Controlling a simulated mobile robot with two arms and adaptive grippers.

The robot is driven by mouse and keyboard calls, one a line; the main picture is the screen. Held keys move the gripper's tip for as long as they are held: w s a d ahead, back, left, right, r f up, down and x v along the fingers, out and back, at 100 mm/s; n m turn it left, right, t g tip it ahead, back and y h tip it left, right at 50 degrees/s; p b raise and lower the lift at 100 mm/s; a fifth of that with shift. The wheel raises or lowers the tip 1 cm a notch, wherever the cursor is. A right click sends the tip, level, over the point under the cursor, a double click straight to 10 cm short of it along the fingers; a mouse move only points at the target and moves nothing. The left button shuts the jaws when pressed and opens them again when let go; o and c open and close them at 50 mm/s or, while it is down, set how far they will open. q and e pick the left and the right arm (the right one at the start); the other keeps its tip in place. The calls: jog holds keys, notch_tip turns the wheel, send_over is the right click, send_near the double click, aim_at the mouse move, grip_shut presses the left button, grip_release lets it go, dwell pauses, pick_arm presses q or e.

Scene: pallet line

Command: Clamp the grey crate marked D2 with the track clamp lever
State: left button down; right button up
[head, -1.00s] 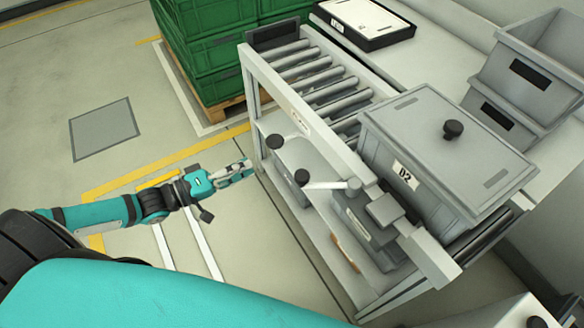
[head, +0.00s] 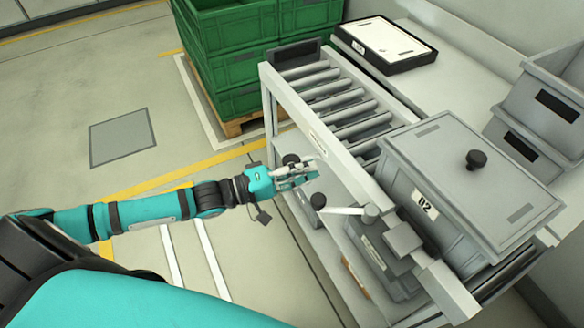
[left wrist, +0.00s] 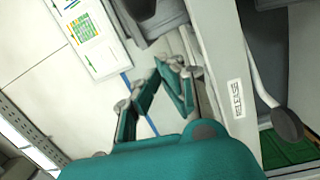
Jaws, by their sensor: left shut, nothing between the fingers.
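The grey lidded crate (head: 470,180) marked D2 sits on the near end of the roller track (head: 330,90). A pale lever (head: 345,210) with a black knob (head: 318,200) is on the track's front side, its pivot close to the crate's label. A second black knob (head: 291,159) is partly hidden behind my left gripper (head: 314,173). That gripper is shut and empty, in front of the rail, above and left of the pale lever's knob. In the left wrist view, its fingers (left wrist: 165,70) are left of the rail. My right gripper is not in view.
A RELEASE label (left wrist: 237,98) and a dark-knobbed lever (left wrist: 288,124) show in the left wrist view. Green crates (head: 235,50) stand on a pallet behind. Grey bins (head: 535,110) are at right. The floor at left is open.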

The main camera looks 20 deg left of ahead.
pick_arm(q)
jog(key=shift+s+d+f+p, duration=0.1)
jog(key=shift+s+d+p, duration=0.2)
jog(key=shift+s, duration=0.45)
jog(key=shift+s+d+f+p, duration=0.1)
jog(key=shift+s+d, duration=0.25)
jog(key=shift+s, duration=0.4)
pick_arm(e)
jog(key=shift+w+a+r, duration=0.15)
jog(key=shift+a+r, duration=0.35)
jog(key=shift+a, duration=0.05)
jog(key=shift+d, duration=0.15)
